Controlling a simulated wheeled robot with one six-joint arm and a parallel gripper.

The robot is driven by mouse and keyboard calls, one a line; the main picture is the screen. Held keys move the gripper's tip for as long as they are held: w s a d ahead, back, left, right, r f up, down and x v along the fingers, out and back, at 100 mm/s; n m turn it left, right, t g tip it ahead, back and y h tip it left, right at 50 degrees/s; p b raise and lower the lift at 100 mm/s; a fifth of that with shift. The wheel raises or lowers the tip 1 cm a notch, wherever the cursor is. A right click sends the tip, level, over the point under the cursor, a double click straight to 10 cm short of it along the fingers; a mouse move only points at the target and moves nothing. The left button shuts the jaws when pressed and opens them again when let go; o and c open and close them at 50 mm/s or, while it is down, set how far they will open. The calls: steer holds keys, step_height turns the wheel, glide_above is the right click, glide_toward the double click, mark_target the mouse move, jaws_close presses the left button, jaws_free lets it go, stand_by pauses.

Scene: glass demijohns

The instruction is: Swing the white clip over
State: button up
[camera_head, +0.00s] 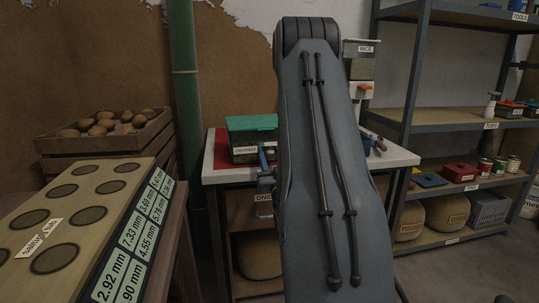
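I cannot make out a white clip in this view. My own grey arm link rises through the middle of the picture and covers much of the white-topped table (213,178) behind it. My gripper is not in view. No glass demijohn can be made out either. A small blue and dark part (265,168) shows at the table's front, just left of my arm; I cannot tell what it is. A green-lidded container (252,124) with a white label stands on the table, left of my arm.
A board with round dark recesses and millimetre labels (84,205) fills the lower left. Behind it is a wooden crate (75,146) of brown round things. A green pipe (183,80) stands upright. Metal shelves (412,80) with boxes and jars stand right.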

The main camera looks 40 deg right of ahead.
steer(key=c, duration=0.3)
steer(key=shift+a, duration=0.15)
steer(key=shift+c, duration=1)
